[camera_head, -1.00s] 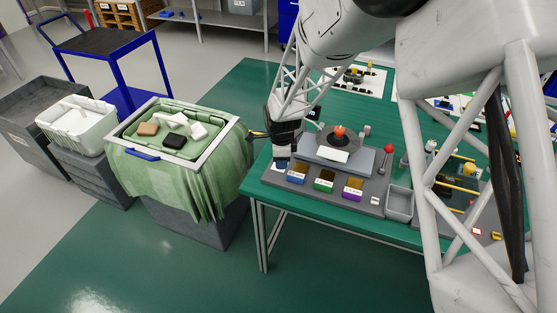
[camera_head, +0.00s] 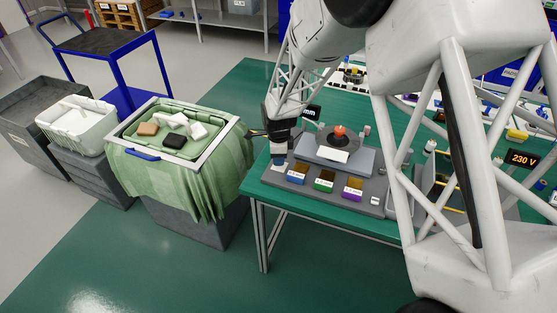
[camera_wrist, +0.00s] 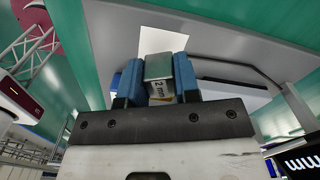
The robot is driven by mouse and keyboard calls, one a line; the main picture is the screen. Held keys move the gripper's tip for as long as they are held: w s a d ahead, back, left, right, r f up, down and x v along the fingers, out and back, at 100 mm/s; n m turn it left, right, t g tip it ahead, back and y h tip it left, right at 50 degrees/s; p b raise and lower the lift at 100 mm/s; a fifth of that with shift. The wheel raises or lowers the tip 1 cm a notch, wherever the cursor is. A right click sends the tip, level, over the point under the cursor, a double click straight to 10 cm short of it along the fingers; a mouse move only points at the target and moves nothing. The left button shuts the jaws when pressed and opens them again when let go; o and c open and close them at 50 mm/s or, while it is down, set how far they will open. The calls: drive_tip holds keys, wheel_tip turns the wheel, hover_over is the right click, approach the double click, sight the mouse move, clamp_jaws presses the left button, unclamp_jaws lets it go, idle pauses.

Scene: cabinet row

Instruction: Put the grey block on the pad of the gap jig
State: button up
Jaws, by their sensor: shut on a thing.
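My gripper (camera_wrist: 158,82) shows in the wrist view with its blue fingers shut on a small grey block (camera_wrist: 158,68) marked "2 mm". In the head view my gripper (camera_head: 278,160) is at the left end of the gap jig, near the blue bin. The block cannot be made out there. The jig (camera_head: 331,198) is a dark grey base on the green table, with a raised grey plate (camera_head: 352,168) that carries a red knob (camera_head: 340,131) and a white sheet (camera_head: 333,155). I cannot tell which surface is the pad, nor whether the block touches anything.
Blue (camera_head: 298,172), green (camera_head: 325,180) and purple (camera_head: 352,188) bins line the jig's front. A black "mm" display (camera_head: 312,112) stands behind my gripper. A green-draped crate (camera_head: 180,180) with several blocks is left of the table. My arm hides part of the table's right side.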

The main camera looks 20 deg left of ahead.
drive_tip(key=shift+f, duration=0.8)
drive_tip(key=shift+f, duration=0.1)
drive_tip(key=o, duration=1)
wheel_tip(320, 180, up, 12)
drive_tip(key=shift+r, duration=0.1)
idle(0.7)
